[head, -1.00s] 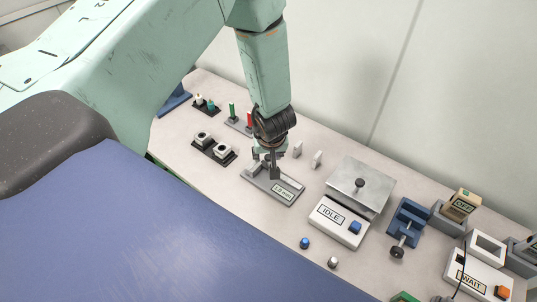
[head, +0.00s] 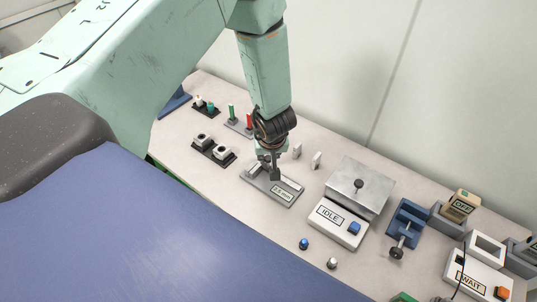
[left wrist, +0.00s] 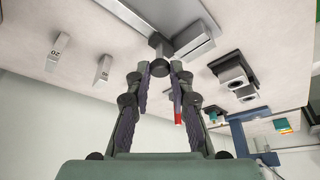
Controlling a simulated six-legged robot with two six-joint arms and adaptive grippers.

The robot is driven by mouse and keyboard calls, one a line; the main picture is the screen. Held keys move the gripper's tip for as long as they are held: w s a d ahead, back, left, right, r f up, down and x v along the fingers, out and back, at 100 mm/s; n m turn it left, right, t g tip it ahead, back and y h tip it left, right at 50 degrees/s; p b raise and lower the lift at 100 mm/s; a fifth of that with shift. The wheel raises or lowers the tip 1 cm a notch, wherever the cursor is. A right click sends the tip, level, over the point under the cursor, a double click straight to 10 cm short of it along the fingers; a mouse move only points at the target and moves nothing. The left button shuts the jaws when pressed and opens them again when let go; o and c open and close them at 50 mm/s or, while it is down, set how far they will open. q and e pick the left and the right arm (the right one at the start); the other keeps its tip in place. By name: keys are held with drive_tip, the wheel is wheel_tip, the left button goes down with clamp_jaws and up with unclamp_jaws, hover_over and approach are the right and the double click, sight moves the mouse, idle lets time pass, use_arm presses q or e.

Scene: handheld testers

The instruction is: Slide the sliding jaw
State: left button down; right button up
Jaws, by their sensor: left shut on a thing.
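The measuring device with the sliding jaw is a grey flat base (head: 262,187) with a small greenish display (head: 284,191), on the bench in the middle of the head view. My left gripper (head: 274,172) points down over its back part. In the left wrist view, my left gripper (left wrist: 159,72) is shut on a dark upright handle (left wrist: 157,47), which appears to belong to the sliding jaw. A light grey block (left wrist: 195,40) of the device stands beside it. The fingers hide part of the jaw in the head view. My right gripper is in neither view.
Two small pale blocks (head: 316,160) stand behind the device. A white tester (head: 338,222) marked IDLE is to its right, and a black base with two round pieces (head: 213,151) to its left. A blue vise (head: 406,222) stands farther right.

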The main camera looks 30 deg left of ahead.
use_arm(q)
drive_tip(key=shift+s+d+r+p, duration=0.15)
drive_tip(key=shift+d+p, duration=0.3)
drive_tip(key=shift+d, duration=1.25)
drive_tip(key=c, duration=1.6)
unclamp_jaws()
drive_tip(key=shift+a, duration=0.1)
drive_tip(key=o, duration=0.4)
